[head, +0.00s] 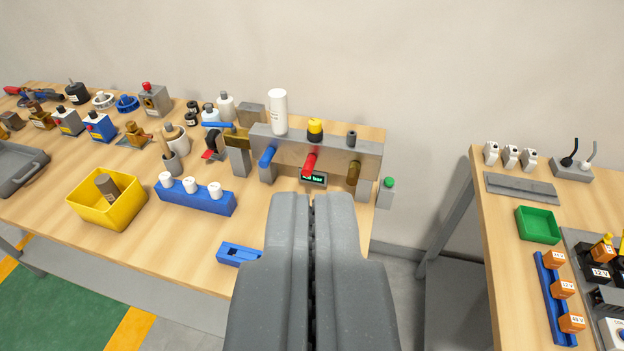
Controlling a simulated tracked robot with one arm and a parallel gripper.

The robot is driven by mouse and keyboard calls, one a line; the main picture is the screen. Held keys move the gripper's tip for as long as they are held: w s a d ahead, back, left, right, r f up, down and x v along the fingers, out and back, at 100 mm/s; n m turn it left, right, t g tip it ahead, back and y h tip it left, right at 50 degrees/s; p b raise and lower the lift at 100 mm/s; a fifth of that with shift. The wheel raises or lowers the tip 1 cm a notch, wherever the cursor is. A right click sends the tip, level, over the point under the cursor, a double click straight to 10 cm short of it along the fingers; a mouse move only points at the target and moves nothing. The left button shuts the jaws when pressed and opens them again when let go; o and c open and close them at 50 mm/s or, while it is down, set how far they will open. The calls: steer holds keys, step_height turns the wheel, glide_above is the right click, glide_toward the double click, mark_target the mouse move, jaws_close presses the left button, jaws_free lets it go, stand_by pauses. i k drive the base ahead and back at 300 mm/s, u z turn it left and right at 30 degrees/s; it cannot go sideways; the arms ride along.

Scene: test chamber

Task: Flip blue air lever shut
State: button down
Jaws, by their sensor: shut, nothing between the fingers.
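A flat blue lever (217,125) lies roughly level, sticking out to the left from a brass valve body (238,138) on a grey block, at the left of the grey panel (335,147). A rounded blue handle (268,156) also sticks out of the panel, beside a red one (310,162). No label tells which blue part is the air lever. My gripper (311,203) is shut and empty, in front of the panel below the red handle. It is apart from the flat blue lever, which is up and to its left.
A white bottle (278,112) and a yellow-black knob (315,129) stand on the panel. A small green display (314,178) is close to my fingertips. A blue rack (195,200) with white caps and a yellow bin (104,211) stand left. A gap separates the right table (500,230).

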mark_target(233, 129)
steer(key=z, duration=2.55)
steer(key=k, duration=0.95)
steer(key=u, duration=2.1)
steer(key=i, duration=0.8)
